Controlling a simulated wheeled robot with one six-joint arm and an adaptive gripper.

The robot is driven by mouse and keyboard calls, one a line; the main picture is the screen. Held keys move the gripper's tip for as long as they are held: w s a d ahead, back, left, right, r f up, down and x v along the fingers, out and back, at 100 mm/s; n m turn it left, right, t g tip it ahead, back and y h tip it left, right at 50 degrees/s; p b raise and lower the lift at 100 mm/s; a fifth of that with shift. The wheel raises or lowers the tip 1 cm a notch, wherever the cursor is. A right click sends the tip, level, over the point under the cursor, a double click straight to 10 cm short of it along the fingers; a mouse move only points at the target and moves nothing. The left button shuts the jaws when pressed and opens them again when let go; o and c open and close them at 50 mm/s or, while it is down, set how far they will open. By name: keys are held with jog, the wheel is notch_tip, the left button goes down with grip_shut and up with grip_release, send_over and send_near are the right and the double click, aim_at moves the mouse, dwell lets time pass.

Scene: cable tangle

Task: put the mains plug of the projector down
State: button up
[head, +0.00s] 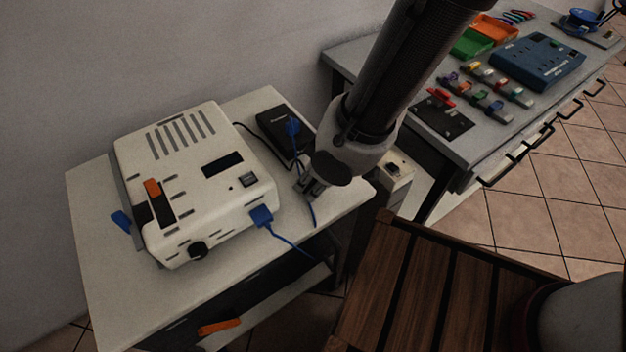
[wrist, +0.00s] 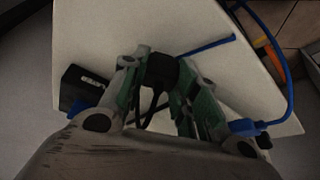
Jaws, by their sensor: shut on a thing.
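The projector (head: 195,180) is a white box with vents on the pale side table (head: 105,290) at left. My gripper (head: 308,190) points down over the table's right part. In the wrist view my gripper (wrist: 160,66) is shut on a black mains plug (wrist: 161,72), with green-lined fingers on both sides of it. A black cord (wrist: 148,108) runs from the plug back between the fingers. The plug is over the pale tabletop; I cannot tell whether it touches it. In the head view my gripper hides most of the plug.
A black box (head: 272,123) with a blue connector (head: 293,127) lies behind my gripper. A blue plug (head: 262,215) with its cable sits at the projector's front. A grey workbench (head: 350,62) stands at right, a slatted wooden surface (head: 400,290) in front.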

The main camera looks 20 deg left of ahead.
jog(key=shift+f, duration=0.2)
jog(key=o, duration=1.1)
